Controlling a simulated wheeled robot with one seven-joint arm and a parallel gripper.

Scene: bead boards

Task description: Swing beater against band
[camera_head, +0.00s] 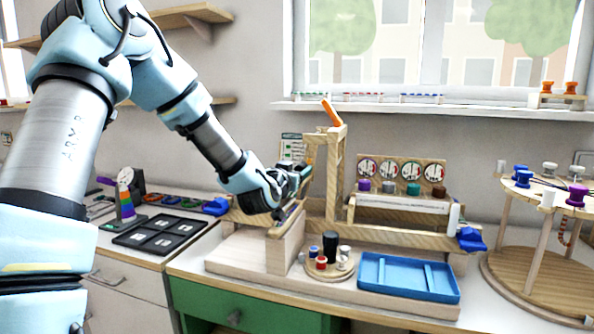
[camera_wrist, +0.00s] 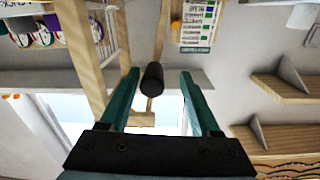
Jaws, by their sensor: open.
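In the wrist view, my gripper (camera_wrist: 159,76) is open, with one green finger on each side of a black cylinder (camera_wrist: 152,78). The cylinder appears to be the beater's end, in line with a pale wooden rod (camera_wrist: 162,35); I cannot tell whether either finger touches it. In the head view, my gripper (camera_head: 294,182) is beside the left of an upright wooden frame (camera_head: 331,175) with an orange piece (camera_head: 331,112) on top. The beater is not clear there, behind or among the gripper parts. I cannot identify the band with certainty.
A blue tray (camera_head: 408,294) and a round wooden holder (camera_head: 326,270) with small cylinders stand in front of the frame. Several coloured spools (camera_head: 413,188) sit on a rack at right. A round stand (camera_head: 540,262) is farther right; a black panel (camera_head: 160,236) lies at left.

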